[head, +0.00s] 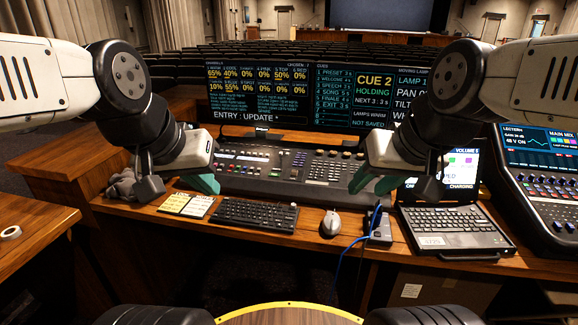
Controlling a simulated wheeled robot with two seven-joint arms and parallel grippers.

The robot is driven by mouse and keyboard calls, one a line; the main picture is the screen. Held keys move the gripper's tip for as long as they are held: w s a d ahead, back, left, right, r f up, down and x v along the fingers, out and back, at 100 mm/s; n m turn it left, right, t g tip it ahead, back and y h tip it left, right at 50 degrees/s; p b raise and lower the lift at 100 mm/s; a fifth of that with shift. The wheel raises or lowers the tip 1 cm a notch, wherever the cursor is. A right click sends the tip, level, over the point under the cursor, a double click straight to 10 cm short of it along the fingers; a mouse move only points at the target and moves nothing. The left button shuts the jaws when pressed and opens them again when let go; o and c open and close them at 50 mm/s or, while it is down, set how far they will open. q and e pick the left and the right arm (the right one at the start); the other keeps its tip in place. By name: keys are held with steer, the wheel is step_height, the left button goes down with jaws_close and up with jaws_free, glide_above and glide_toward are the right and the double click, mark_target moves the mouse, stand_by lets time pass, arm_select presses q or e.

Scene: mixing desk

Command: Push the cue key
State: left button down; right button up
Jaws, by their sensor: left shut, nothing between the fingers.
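The lighting console (290,172) stands on the desk, with rows of faders on its left and keys in the middle and right. Its keys are too small to read, so I cannot tell which one is the cue key. The screen (372,88) behind it reads "CUE 2 HOLDING" and "NEXT 3". My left gripper (207,186) is shut and empty, with teal fingertips over the console's left front edge. My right gripper (362,184) has its teal fingertips near the console's right end. Its jaw opening is unclear from this angle.
A keyboard (243,214), a mouse (331,223) and yellow-and-white note cards (187,204) lie along the desk front. A laptop (450,225) and a sound mixer (541,180) stand at right. A blue cable (347,250) hangs over the edge. A grey cloth (121,184) lies at left.

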jaws_close()
steer(key=shift+w, duration=0.1)
stand_by(1.5)
